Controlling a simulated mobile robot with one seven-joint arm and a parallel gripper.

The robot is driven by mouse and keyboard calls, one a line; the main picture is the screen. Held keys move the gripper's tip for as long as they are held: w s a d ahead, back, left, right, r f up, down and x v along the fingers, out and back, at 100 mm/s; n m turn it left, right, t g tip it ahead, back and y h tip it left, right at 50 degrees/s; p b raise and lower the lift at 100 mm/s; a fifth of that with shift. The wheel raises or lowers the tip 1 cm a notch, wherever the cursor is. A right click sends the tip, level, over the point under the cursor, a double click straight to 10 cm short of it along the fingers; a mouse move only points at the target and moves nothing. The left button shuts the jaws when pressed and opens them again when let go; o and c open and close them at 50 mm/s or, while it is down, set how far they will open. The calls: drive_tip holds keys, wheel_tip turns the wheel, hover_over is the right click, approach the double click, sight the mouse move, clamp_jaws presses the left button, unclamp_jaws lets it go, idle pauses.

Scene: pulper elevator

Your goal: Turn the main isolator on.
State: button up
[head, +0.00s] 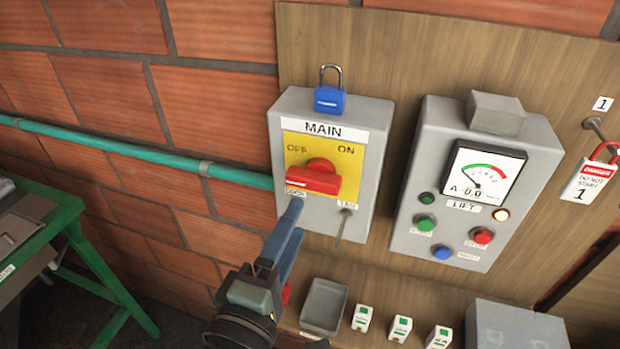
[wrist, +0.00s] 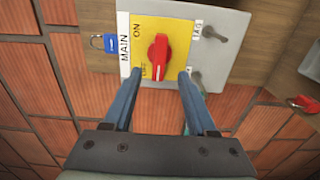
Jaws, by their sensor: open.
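The main isolator is a grey box (head: 375,120) with a yellow plate marked OFF at left and ON at right under a MAIN label. Its red handle (head: 313,180) lies roughly level, its long end toward the OFF side. In the wrist view the red handle (wrist: 158,58) stands upright in the picture, with ON above and OFF below. My gripper (head: 294,210) is open, its blue fingers just below the handle's left end in the head view. In the wrist view my gripper (wrist: 158,76) has one finger on each side of the handle's lower end; contact is not clear.
A blue padlock (head: 330,99) is at the box's top edge, clear of the handle. A lift panel (head: 408,238) with a gauge and buttons is at right. A grey tray (head: 324,305) and small blocks sit below.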

sight(313, 187)
drive_tip(key=p+x, duration=0.2)
drive_tip(key=x, duration=0.5)
drive_tip(key=shift+w+d, duration=0.1)
drive_tip(key=shift+w, duration=0.1)
clamp_jaws()
